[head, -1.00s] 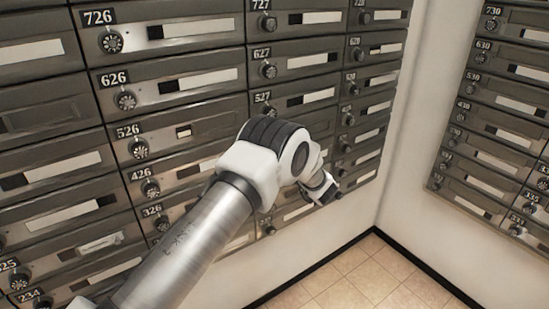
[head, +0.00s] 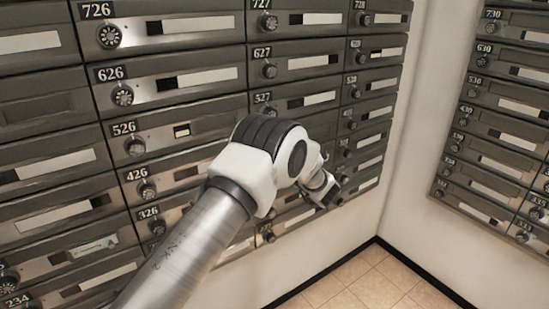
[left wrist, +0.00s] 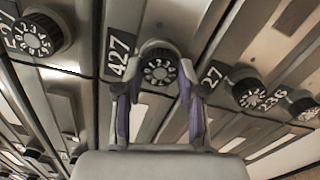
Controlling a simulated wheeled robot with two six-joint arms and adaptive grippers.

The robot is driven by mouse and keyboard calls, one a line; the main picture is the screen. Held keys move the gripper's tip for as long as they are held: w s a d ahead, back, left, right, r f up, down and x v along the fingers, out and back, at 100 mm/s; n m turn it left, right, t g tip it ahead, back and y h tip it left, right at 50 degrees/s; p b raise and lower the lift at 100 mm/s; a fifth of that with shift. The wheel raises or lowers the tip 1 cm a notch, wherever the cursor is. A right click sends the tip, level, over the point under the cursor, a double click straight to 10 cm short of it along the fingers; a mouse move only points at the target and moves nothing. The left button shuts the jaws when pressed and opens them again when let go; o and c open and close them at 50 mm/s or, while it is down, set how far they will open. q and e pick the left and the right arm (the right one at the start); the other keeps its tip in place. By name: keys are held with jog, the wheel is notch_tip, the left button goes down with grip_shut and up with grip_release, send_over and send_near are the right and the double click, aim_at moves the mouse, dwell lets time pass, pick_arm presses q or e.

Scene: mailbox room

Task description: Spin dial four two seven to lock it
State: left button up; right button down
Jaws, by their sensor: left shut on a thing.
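The dial of mailbox 427 (left wrist: 159,70) is a round black knob with white numbers around its face, beside a 427 label (left wrist: 122,52) in the left wrist view. My left gripper (left wrist: 154,84) has one finger on each side of this dial and is shut on it. In the head view my left gripper (head: 326,190) is small and partly turned away, close to the mailbox wall; my own arm hides dial 427 there. My right gripper is not in view.
Mailbox rows with similar dials fill the wall, including the 526 dial (head: 135,147) and 527 label (head: 262,97). Neighbouring dials (left wrist: 38,35) (left wrist: 249,93) flank the gripper. A second mailbox bank (head: 490,130) stands at right, above tiled floor (head: 365,285).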

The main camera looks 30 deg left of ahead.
pick_arm(q)
jog(key=m+p, duration=0.5)
jog(key=m, duration=1.6)
jog(key=shift+r, duration=0.1)
jog(key=shift+m, duration=0.3)
jog(key=o, duration=1.1)
jog(key=shift+w, duration=0.1)
jog(key=shift+o, duration=0.2)
